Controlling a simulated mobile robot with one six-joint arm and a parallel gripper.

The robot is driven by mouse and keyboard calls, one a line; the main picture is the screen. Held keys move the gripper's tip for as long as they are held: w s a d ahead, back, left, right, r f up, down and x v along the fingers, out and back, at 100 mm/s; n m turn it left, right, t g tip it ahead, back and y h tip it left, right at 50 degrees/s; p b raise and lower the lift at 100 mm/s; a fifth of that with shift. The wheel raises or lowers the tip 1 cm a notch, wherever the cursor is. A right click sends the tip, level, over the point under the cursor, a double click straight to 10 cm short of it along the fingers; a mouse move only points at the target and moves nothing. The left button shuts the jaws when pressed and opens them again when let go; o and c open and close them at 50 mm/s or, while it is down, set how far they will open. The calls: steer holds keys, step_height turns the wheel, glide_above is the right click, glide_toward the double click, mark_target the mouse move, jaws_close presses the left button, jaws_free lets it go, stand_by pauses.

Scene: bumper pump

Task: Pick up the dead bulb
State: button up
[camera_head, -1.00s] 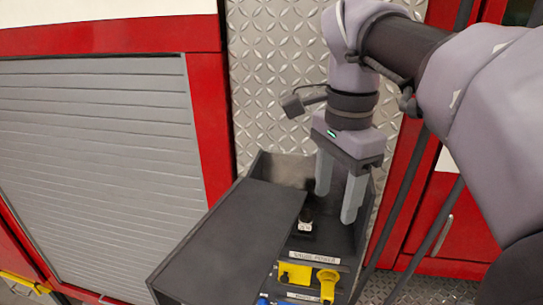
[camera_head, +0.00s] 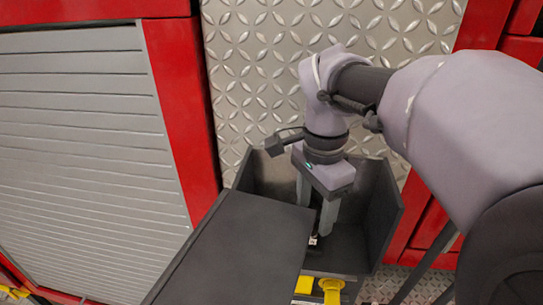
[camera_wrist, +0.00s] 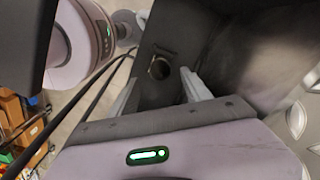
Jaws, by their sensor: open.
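My gripper (camera_head: 314,216) is open and points down into a dark open box (camera_head: 385,225). In the wrist view its two pale fingers (camera_wrist: 158,82) stand apart, to either side of a small round dark piece (camera_wrist: 160,69) on a dark mount. This looks like the bulb in its holder, but I cannot tell the bulb from the holder. In the head view only a small pale bit of it (camera_head: 313,241) shows at the fingertips. The fingers and the dark cover hide the rest. I cannot tell whether a finger touches it.
A flat dark cover (camera_head: 235,250) lies over the left part of the box. Yellow parts (camera_head: 331,288) sit at the box's near end. Diamond-plate metal (camera_head: 260,70) stands behind, with a grey roller shutter (camera_head: 90,150) in a red frame at left.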

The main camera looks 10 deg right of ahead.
step_height(320, 180, down, 5)
steer(key=shift+s+a+r, duration=0.1)
steer(key=shift+a+r, duration=0.05)
steer(key=shift+r, duration=0.05)
steer(key=shift+f, duration=0.25)
jaws_close()
steer(key=shift+r, duration=0.1)
